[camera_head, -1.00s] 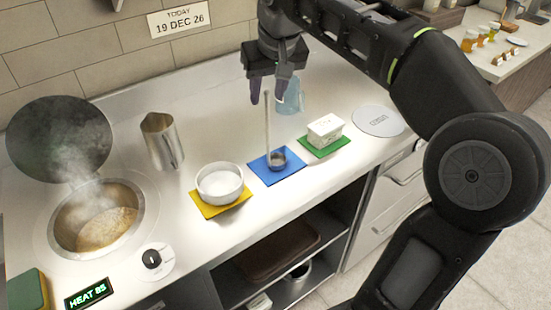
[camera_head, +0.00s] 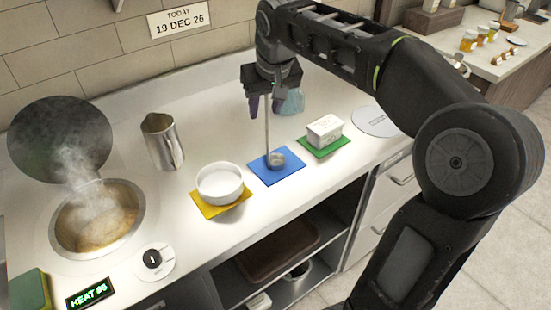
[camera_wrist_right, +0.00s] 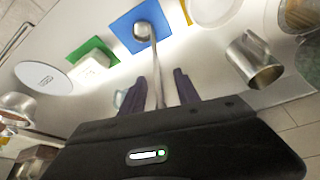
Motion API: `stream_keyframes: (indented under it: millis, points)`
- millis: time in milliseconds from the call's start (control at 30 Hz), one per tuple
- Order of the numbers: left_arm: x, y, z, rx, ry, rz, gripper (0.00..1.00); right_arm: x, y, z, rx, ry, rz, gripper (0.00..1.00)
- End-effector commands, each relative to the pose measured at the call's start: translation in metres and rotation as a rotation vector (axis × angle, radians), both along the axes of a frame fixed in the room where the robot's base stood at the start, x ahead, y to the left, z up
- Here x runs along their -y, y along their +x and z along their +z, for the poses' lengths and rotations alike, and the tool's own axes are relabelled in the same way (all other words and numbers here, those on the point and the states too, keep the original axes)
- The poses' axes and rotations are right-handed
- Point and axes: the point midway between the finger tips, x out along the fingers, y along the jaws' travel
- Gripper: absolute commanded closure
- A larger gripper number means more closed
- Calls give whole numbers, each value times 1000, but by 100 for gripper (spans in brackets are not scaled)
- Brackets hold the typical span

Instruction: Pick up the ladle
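The ladle (camera_head: 276,160) is a steel one with a small round bowl resting on the blue mat (camera_head: 291,167) and a thin handle standing upright. My right gripper (camera_head: 265,106) is above it, pointing down, with its two dark fingers apart. In the right wrist view the ladle bowl (camera_wrist_right: 142,32) lies on the blue mat (camera_wrist_right: 124,24), and the handle runs back between the open fingers (camera_wrist_right: 161,86), with gaps showing at the sides. My left gripper is not in view.
A white bowl (camera_head: 219,184) on a yellow mat is left of the ladle, and a white tub (camera_head: 325,131) on a green mat is right. A metal pitcher (camera_head: 162,142) and a steaming pot (camera_head: 97,218) stand further left. A bluish translucent object (camera_head: 293,102) is behind the gripper.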

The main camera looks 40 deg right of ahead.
Motion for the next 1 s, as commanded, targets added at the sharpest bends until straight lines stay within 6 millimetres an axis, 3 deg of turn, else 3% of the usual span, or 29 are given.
stream_keyframes:
  millis: [333, 800, 1000]
  points:
    - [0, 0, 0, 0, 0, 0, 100, 0, 0, 0, 0, 0, 0, 62]
    - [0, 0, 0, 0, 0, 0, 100, 0, 0, 0, 0, 0, 0, 100]
    - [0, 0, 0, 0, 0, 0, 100, 0, 0, 0, 0, 0, 0, 100]
